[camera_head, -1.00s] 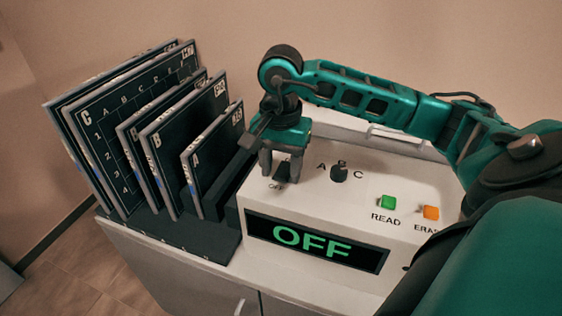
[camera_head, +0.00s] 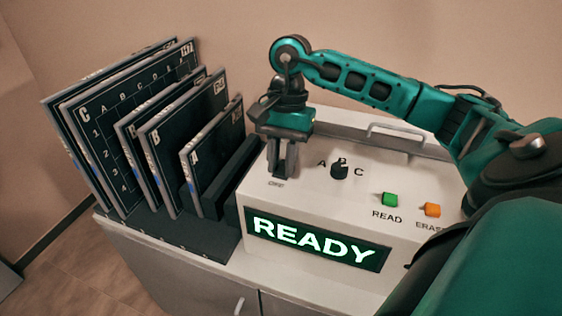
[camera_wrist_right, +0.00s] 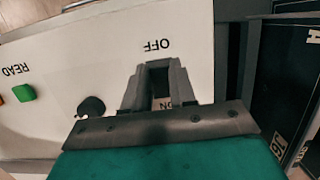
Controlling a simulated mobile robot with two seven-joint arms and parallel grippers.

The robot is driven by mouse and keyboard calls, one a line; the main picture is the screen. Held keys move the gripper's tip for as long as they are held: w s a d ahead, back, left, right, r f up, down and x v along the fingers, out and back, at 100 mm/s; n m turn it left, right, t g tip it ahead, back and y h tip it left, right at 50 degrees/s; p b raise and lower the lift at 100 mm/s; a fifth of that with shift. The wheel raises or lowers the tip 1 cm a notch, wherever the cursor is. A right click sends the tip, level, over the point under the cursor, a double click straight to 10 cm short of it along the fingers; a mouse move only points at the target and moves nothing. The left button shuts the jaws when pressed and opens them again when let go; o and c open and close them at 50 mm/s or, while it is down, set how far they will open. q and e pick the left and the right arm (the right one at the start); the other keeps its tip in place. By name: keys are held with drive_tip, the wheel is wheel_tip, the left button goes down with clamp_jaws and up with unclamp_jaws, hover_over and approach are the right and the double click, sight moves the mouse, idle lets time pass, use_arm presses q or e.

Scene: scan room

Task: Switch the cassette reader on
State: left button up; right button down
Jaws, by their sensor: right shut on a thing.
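The cassette reader (camera_head: 310,205) is a white box on a cabinet, and its front display (camera_head: 316,243) reads READY in green. My right gripper (camera_head: 282,172) points down at the reader's top left corner, where its power switch is. The gripper is shut on the switch, which its fingers mostly hide. In the right wrist view, the right gripper (camera_wrist_right: 157,72) sits between the OFF label (camera_wrist_right: 157,44) and the partly covered ON label (camera_wrist_right: 165,104). My left gripper is out of view.
An A-B-C selector knob (camera_head: 339,170), green READ button (camera_head: 390,200) and orange ERASE button (camera_head: 432,210) lie to the right on the reader. A handle (camera_head: 395,132) is behind them. A rack (camera_head: 190,238) of dark lettered cassettes (camera_head: 180,140) stands close on the left.

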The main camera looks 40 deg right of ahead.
drive_tip(key=shift+w+d+g+y+b, duration=0.2)
drive_tip(key=shift+g+y+b, duration=0.15)
drive_tip(key=shift+y, duration=0.55)
drive_tip(key=c, duration=0.9)
unclamp_jaws()
drive_tip(key=shift+r, duration=0.1)
drive_tip(key=shift+p+v, duration=1.35)
drive_tip(key=shift+v, duration=5.1)
